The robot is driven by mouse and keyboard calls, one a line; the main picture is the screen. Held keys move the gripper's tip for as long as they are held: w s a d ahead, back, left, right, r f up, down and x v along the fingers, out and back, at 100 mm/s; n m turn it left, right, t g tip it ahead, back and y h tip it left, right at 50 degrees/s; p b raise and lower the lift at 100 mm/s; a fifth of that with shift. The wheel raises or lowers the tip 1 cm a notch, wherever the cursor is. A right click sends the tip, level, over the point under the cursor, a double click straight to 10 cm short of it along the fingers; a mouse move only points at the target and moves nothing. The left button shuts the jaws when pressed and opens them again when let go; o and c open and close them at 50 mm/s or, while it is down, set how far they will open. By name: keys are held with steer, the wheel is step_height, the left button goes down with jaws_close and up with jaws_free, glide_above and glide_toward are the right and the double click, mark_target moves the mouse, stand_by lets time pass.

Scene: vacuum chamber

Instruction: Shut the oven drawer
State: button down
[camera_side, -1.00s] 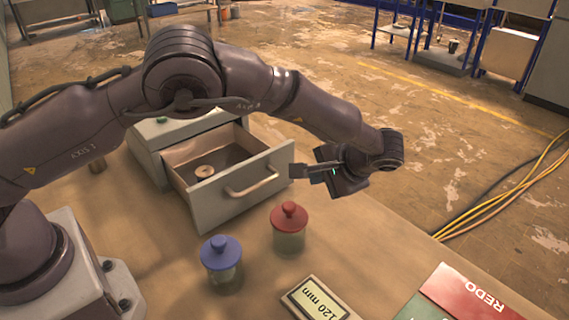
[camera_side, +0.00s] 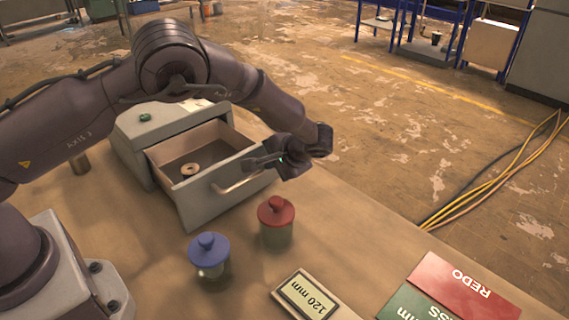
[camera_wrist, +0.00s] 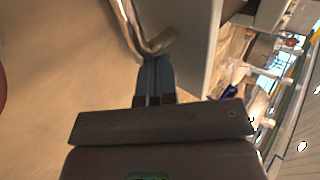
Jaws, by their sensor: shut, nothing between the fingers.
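The grey oven (camera_side: 150,128) stands on the table with its drawer (camera_side: 205,205) pulled out. A small ring-shaped part (camera_side: 190,169) lies inside the drawer. The curved metal handle (camera_side: 238,184) is on the drawer front; it also shows in the wrist view (camera_wrist: 128,22). My gripper (camera_side: 246,163) is shut and empty at the drawer front's right part, by the handle's right end. In the wrist view its closed fingertips (camera_wrist: 155,64) are right by the handle's end and the drawer front (camera_wrist: 185,50). I cannot tell whether they touch.
A red-lidded jar (camera_side: 276,212) and a blue-lidded jar (camera_side: 209,252) stand in front of the drawer. A display reading 120 mm (camera_side: 308,297) and red and green panels (camera_side: 465,288) lie at the front. The table right of the red jar is clear.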

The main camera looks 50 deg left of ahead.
steer(key=shift+a, duration=0.4)
